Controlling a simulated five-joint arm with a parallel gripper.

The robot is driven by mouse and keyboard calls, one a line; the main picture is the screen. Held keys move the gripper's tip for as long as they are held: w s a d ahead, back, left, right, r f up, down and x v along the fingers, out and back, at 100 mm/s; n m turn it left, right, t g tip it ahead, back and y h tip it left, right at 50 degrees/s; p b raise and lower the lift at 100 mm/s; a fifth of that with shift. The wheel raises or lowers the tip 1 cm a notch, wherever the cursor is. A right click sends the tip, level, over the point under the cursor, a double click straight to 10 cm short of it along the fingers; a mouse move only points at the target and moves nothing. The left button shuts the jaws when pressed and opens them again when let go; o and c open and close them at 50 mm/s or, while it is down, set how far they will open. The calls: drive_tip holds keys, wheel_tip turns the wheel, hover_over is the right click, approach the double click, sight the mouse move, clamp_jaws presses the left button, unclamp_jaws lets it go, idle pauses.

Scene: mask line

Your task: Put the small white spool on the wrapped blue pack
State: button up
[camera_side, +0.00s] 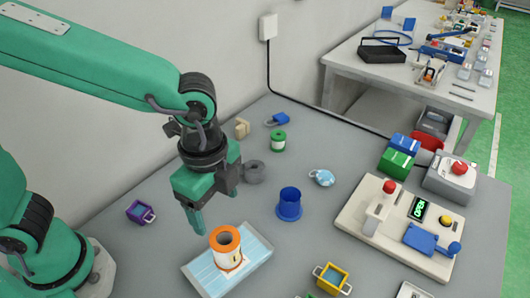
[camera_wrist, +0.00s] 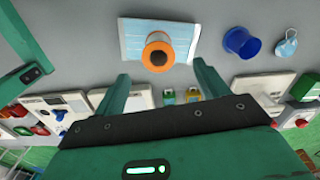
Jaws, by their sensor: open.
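The small white spool (camera_side: 228,258) has orange rims and a dark centre hole. It stands upright on the wrapped blue pack (camera_side: 252,250), a flat light-blue packet on the grey table. In the wrist view the spool (camera_wrist: 155,40) sits over the middle of the pack (camera_wrist: 185,28). My gripper (camera_side: 214,208) is open and empty, above and behind the spool in the side view, apart from it. In the wrist view the spool lies beyond the gap between my fingertips (camera_wrist: 161,76). Nothing is between the fingers.
A blue cup (camera_side: 289,205) stands right of the pack. A green spool (camera_side: 278,141), a grey ring (camera_side: 253,172), a purple bin (camera_side: 140,212) and a yellow bin (camera_side: 331,279) are around it. A control panel (camera_side: 400,222) stands at the right. Bare table lies between them.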

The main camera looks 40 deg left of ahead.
drive_tip(key=s+a+r+n+t, duration=0.1)
drive_tip(key=a+r+n+t, duration=0.1)
drive_tip(key=a+n, duration=0.6)
drive_tip(key=s+a+r+n+t, duration=0.1)
drive_tip(key=a+r+n+t, duration=0.2)
drive_tip(key=a, duration=1)
wheel_tip(320, 180, up, 2)
drive_tip(key=n, duration=0.5)
drive_tip(key=shift+a+n, duration=0.3)
drive_tip(key=shift+a, duration=0.1)
